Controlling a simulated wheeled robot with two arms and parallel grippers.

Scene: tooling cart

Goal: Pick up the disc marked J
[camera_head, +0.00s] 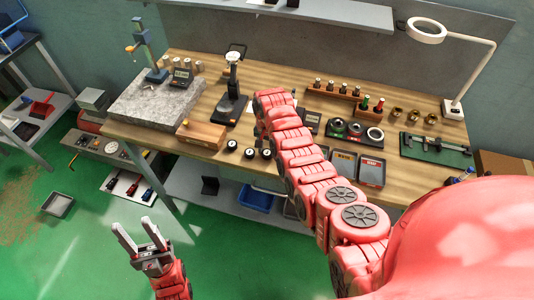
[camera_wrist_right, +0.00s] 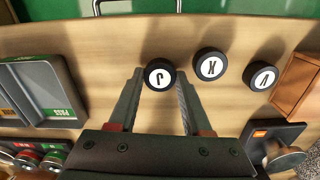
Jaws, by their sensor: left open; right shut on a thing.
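The disc marked J (camera_wrist_right: 159,76) is a dark round piece with a white face, at the front edge of the wooden bench top. My right gripper (camera_wrist_right: 157,80) is shut on it, one finger on each side, in the right wrist view. In the head view the J disc (camera_head: 266,154) shows beside my right arm, which hides most of the right gripper. My left gripper (camera_head: 133,226) is open and empty, above the green floor in front of the bench.
A disc with a K-like letter (camera_wrist_right: 210,65) and a disc marked V (camera_wrist_right: 262,76) stand close by. A wooden block (camera_head: 202,135) lies left of them in the head view. Labelled trays (camera_head: 371,171) lie to the right; a dial gauge stand (camera_head: 231,105) stands behind.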

